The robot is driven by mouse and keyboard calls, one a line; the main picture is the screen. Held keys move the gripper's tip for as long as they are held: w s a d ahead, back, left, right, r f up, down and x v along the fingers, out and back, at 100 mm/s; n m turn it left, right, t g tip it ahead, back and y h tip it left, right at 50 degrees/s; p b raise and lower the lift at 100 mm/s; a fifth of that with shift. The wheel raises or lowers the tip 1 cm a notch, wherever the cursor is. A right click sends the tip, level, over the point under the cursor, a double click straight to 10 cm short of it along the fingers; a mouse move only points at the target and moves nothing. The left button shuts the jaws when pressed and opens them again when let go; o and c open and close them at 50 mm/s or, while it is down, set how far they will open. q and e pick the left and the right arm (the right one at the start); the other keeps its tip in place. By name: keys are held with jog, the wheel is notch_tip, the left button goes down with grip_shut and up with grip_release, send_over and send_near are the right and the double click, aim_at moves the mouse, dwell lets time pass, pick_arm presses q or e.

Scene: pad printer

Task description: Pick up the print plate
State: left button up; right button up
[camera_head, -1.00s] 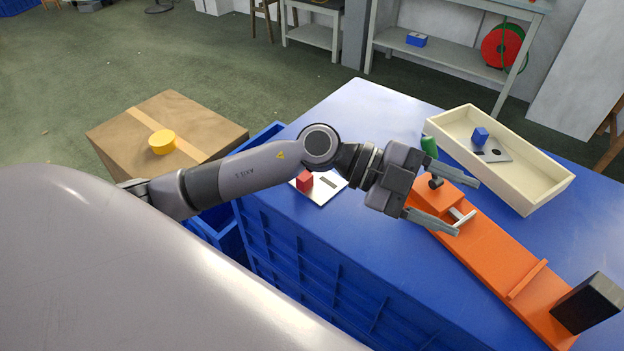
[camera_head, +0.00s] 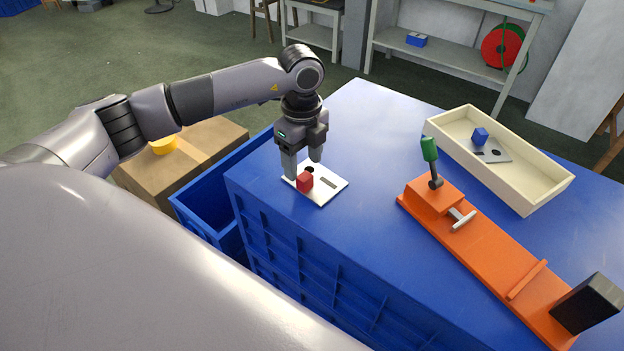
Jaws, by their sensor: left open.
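A white flat plate (camera_head: 324,192) lies on the blue table near its left corner. It carries a red block (camera_head: 305,182), a dark round spot and a dark slot. Whether the fingertips touch the block or plate I cannot tell. My right gripper is not in view.
The cream tray (camera_head: 547,187) stands at the back right. An orange pad printer base (camera_head: 490,252) with a green-handled lever (camera_head: 429,148) and a black block (camera_head: 588,303) fills the right. A blue bin (camera_head: 197,212) and a cardboard box (camera_head: 217,140) stand left of the blue table (camera_head: 375,120).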

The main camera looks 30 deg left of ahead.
aim_at(305, 176)
pick_arm(q)
jog(key=f, duration=0.4)
jog(key=shift+s+d+f, duration=0.15)
jog(key=shift+d+f, duration=0.05)
jog(key=shift+d, duration=0.1)
grip_shut()
jog(key=shift+r, duration=0.1)
jog(key=shift+r, duration=0.1)
